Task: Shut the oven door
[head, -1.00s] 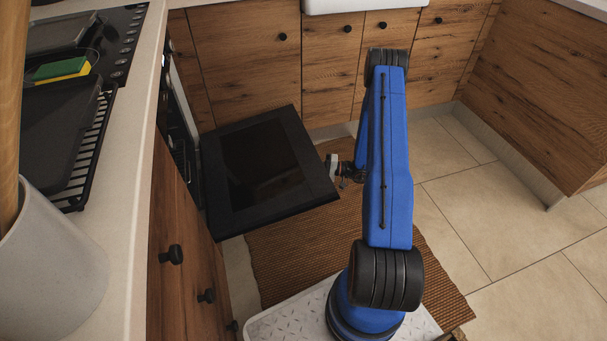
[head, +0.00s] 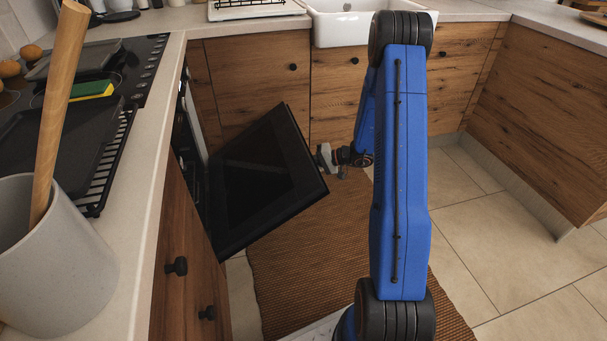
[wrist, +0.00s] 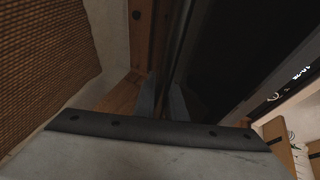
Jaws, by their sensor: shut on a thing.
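The oven door (head: 262,180) is a black panel with dark glass. It hangs partly open, tilted up from flat, on the front of the oven under the left counter. My gripper (head: 322,160) is at the door's outer right edge. In the wrist view my gripper (wrist: 165,102) has its two dark fingers shut on the door's edge, and the dark door (wrist: 235,55) fills the upper right. The exact contact is dim there. The oven's opening shows only as a narrow dark strip behind the door.
A brown woven mat (head: 300,255) lies on the tiled floor below the door. Wooden cabinets (head: 250,75) stand behind it, and drawers with black knobs (head: 177,265) are at the near left. The tiled floor (head: 500,240) at the right is clear.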

